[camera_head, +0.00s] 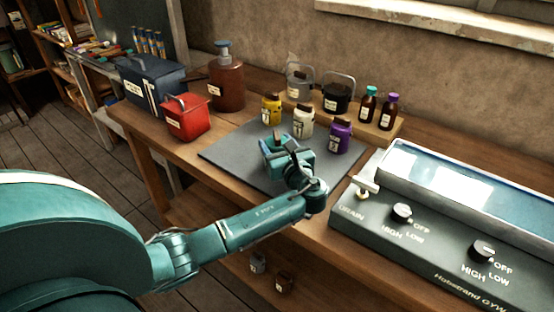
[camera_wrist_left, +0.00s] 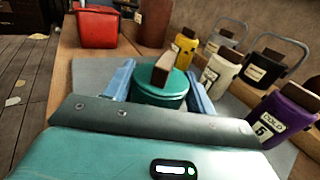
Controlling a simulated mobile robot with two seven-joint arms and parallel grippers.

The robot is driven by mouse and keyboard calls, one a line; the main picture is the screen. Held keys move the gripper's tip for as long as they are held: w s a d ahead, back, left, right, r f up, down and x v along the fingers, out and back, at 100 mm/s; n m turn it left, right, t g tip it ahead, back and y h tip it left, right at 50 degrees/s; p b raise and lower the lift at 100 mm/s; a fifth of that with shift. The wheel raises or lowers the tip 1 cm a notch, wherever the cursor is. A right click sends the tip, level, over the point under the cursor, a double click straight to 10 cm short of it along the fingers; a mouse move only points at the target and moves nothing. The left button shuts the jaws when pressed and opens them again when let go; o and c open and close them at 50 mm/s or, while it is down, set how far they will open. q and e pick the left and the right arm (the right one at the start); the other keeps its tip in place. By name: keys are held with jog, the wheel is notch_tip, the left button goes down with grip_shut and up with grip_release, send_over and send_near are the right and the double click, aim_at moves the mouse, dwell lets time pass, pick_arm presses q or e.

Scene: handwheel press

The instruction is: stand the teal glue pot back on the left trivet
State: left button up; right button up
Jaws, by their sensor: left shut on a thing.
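The teal glue pot (camera_wrist_left: 160,99) has a teal lid with a brown block-like handle on top. In the left wrist view it stands between the blue fingers of my left gripper (camera_head: 285,157), which is shut on it. The pot looks roughly upright. In the head view the gripper and pot are over the dark grey mat (camera_head: 225,153), and the wrist partly hides the pot. I cannot tell whether the pot's base touches the mat. No trivet can be made out clearly in either view. My right gripper is not in view.
Yellow (camera_head: 271,109), white (camera_head: 303,121) and purple (camera_head: 339,137) pots stand behind the gripper. A red container (camera_head: 187,119) and brown pump bottle (camera_head: 226,84) are at the left. A control unit (camera_head: 440,235) fills the right. The mat's left part is clear.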

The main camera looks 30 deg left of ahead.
pick_arm(q)
jog(key=c, duration=0.9)
grip_shut()
jog(key=shift+r, duration=0.15)
